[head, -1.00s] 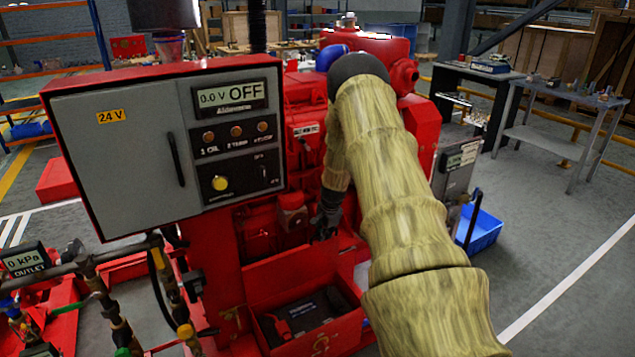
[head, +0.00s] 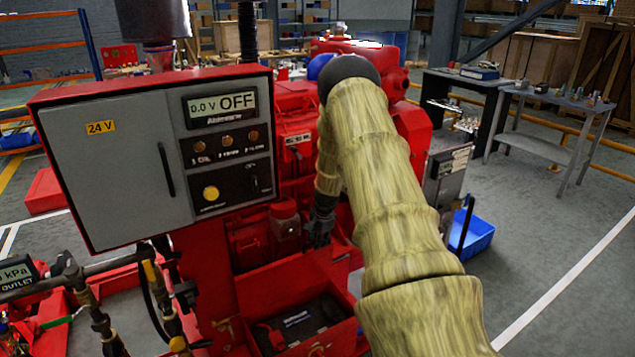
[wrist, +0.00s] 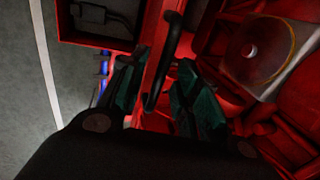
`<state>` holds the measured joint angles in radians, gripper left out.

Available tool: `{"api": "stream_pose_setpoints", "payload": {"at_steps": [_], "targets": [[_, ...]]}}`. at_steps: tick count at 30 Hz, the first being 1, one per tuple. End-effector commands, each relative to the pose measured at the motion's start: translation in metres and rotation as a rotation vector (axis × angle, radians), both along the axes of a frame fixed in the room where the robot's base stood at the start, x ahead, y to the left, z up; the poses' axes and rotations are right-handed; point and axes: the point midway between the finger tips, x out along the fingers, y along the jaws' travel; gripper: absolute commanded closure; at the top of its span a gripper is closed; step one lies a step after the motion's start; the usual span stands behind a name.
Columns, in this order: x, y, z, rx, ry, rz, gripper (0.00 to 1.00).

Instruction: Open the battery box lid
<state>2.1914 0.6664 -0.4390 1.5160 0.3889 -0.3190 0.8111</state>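The red battery box (head: 335,334) stands low at the bottom middle of the head view, with its top uncovered and a dark battery (head: 298,319) inside. A red panel, seemingly its lid (head: 265,283), stands raised behind the opening. My gripper (head: 319,238) is just above this panel, pointing down. In the wrist view the box (wrist: 96,40) is at the upper left. A dark bar handle (wrist: 160,65) runs between the two separated fingers of my gripper (wrist: 160,95). I cannot tell whether the fingers touch the handle.
The control cabinet (head: 120,190) stands close on the left, with pipes and gauges below it. The red engine (head: 295,130) is behind my gripper. A blue crate (head: 475,235) sits on the floor at right. Open floor lies right of the crate.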

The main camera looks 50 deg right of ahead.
Motion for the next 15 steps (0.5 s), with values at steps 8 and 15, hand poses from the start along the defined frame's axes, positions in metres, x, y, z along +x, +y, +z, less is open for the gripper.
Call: {"api": "stream_pose_setpoints", "payload": {"at_steps": [8, 15], "targets": [[-0.009, 0.003, 0.041, -0.001, -0.002, 0.000, 0.68], [-0.017, 0.006, 0.075, 0.000, -0.002, -0.001, 0.68]]}}
